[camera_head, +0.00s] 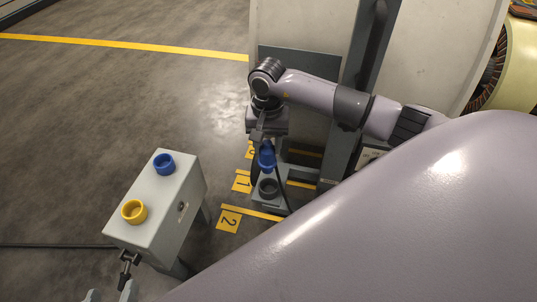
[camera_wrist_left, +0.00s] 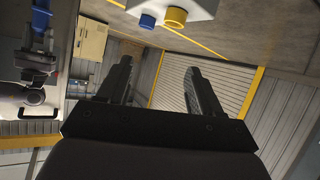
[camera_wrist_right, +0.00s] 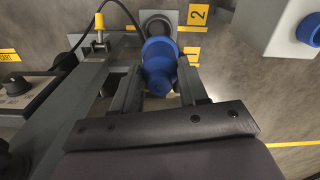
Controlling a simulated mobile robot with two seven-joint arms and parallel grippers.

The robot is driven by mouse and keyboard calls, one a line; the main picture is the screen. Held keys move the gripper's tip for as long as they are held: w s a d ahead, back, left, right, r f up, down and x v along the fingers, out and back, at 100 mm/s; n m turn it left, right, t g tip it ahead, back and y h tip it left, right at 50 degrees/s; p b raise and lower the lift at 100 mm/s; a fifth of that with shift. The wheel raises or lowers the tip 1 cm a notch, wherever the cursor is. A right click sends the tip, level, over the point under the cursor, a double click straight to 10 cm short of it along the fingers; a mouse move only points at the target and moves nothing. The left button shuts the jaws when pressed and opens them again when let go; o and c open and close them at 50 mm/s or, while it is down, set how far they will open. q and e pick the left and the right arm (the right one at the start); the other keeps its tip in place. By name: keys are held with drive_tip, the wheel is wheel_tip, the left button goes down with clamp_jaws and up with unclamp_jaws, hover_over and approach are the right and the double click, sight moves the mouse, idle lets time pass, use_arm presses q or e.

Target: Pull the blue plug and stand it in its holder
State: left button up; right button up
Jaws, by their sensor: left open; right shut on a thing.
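The blue plug (camera_head: 266,156) is held between the fingers of my right gripper (camera_head: 262,138), and it also shows in the right wrist view (camera_wrist_right: 160,66). In the head view it appears just above the dark grey round socket (camera_head: 268,188), with a small gap between them. The socket also shows partly behind the plug in the right wrist view (camera_wrist_right: 157,24). The blue ring holder (camera_head: 163,164) is on top of a grey box stand to the left and looks empty. My left gripper (camera_wrist_left: 155,85) is open and empty, with its tips at the head view's bottom edge.
The grey box stand (camera_head: 170,205) also carries a yellow ring holder (camera_head: 134,211). A black cable (camera_head: 283,198) hangs beside the socket. A yellow floor plate marked 2 (camera_head: 228,220) lies near the socket. Open floor lies left of the stand.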

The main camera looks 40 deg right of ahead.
sight(268, 165)
drive_tip(key=shift+d+f, duration=0.2)
drive_tip(key=shift+f, duration=0.4)
drive_tip(key=shift+f+b, duration=2.2)
drive_tip(key=shift+f, duration=0.6)
use_arm(q)
drive_tip(key=d, duration=0.1)
drive_tip(key=d+h, duration=0.1)
drive_tip(key=w+d+f+h, duration=0.1)
drive_tip(key=shift+d+n, duration=0.1)
drive_tip(key=shift+n, duration=0.2)
use_arm(e)
drive_tip(key=shift+r, duration=0.25)
use_arm(q)
drive_tip(key=shift+f, duration=0.2)
use_arm(e)
drive_tip(key=shift+f, duration=0.2)
use_arm(q)
drive_tip(key=shift+f, duration=0.3)
use_arm(e)
drive_tip(key=shift+f, duration=0.3)
use_arm(q)
drive_tip(key=shift+f+b, duration=0.15)
drive_tip(key=shift+b, duration=0.25)
use_arm(e)
drive_tip(key=shift+f, duration=0.15)
drive_tip(key=shift+f+b, duration=0.4)
drive_tip(key=shift+f, duration=0.05)
use_arm(q)
drive_tip(key=shift+f, duration=0.5)
drive_tip(key=shift+f, duration=0.1)
